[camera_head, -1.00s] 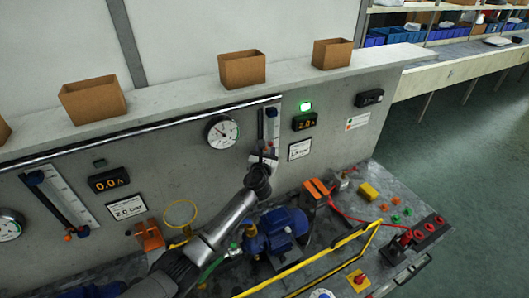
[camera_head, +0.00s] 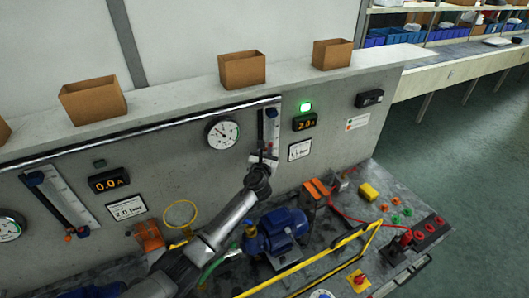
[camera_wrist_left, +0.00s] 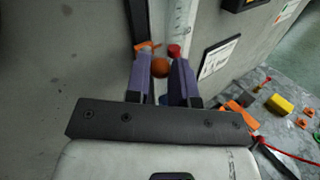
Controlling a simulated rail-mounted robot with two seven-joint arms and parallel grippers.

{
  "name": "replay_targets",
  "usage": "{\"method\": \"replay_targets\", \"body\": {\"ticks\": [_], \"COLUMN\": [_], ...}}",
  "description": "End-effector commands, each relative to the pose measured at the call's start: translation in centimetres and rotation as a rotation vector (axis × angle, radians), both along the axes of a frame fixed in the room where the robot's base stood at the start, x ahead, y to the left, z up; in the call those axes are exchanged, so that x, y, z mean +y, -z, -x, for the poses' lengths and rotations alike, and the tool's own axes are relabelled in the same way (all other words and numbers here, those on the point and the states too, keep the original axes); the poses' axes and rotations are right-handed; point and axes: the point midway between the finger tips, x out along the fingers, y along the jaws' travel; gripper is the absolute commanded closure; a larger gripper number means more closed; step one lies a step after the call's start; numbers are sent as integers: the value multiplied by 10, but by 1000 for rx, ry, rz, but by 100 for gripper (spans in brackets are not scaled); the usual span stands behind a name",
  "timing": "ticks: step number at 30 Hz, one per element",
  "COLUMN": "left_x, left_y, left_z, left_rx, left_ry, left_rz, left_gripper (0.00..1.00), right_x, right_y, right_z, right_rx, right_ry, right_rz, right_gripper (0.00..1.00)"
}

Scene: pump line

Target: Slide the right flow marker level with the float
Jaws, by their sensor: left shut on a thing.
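The right flow meter (camera_head: 270,122) is an upright pale scale on the grey wall panel, and its lower part is hidden by my left gripper. My left gripper (camera_head: 263,160) is at its lower end. In the left wrist view, the left gripper (camera_wrist_left: 163,62) has its fingers on both sides of the round orange knob of the right flow marker (camera_wrist_left: 160,68) and is shut on it. A flat orange piece (camera_wrist_left: 146,46) shows by the left fingertip. A small red piece (camera_wrist_left: 174,50), perhaps the float, shows by the right fingertip against the scale. My right gripper is not in view.
A round gauge (camera_head: 222,133) is left of the meter, and a lit display (camera_head: 304,123) and a label (camera_head: 299,150) are to its right. A blue pump (camera_head: 283,226) and a yellow rail (camera_head: 330,258) are below. Another flow meter (camera_head: 58,200) is at the left.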

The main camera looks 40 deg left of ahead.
Motion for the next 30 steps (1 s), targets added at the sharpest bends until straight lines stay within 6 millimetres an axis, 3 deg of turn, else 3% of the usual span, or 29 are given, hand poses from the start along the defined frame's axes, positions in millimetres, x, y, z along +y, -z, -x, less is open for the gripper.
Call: {"method": "replay_targets", "body": {"ticks": [13,14,21,30], "left_x": [0,0,0,-1], "left_y": [6,6,6,6], "left_z": [0,0,0,2], "left_rx": [0,0,0,0], "left_ry": [0,0,0,0], "left_rz": [0,0,0,0], "left_gripper": [100,74,52,52], "right_x": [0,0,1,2], "right_y": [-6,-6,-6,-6], "right_z": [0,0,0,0], "right_rx": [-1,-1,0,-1], "right_ry": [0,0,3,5], "right_rz": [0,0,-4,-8], "right_gripper": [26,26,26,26]}}
